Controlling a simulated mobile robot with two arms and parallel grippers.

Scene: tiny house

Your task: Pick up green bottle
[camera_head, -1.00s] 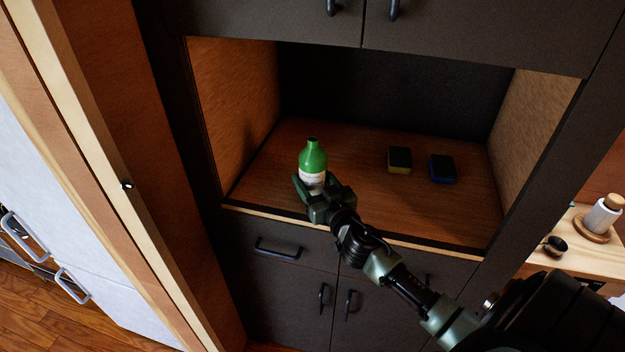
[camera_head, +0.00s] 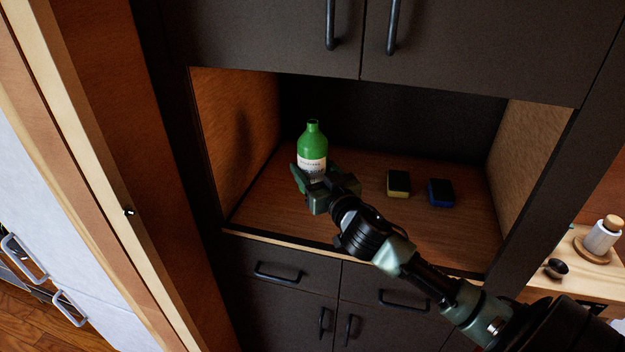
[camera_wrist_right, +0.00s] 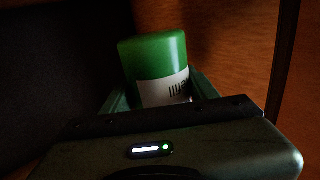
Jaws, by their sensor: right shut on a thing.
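The green bottle (camera_head: 313,146) with a white label stands upright near the left front of the cabinet niche in the head view. My right gripper (camera_head: 311,179) is shut on its lower part, one finger showing at the bottle's left side. The gripper hides the bottle's base, so I cannot tell whether it touches the shelf. In the right wrist view the bottle (camera_wrist_right: 153,58) sits between the two fingers (camera_wrist_right: 163,95), with its green end and part of the label showing. My left gripper is not in view.
Two sponges, one yellow and black (camera_head: 398,184) and one blue and black (camera_head: 440,193), lie on the niche floor (camera_head: 350,215) to the right. Cabinet doors hang above the niche, and its side walls stand close around. A wooden counter (camera_head: 575,270) is at the right.

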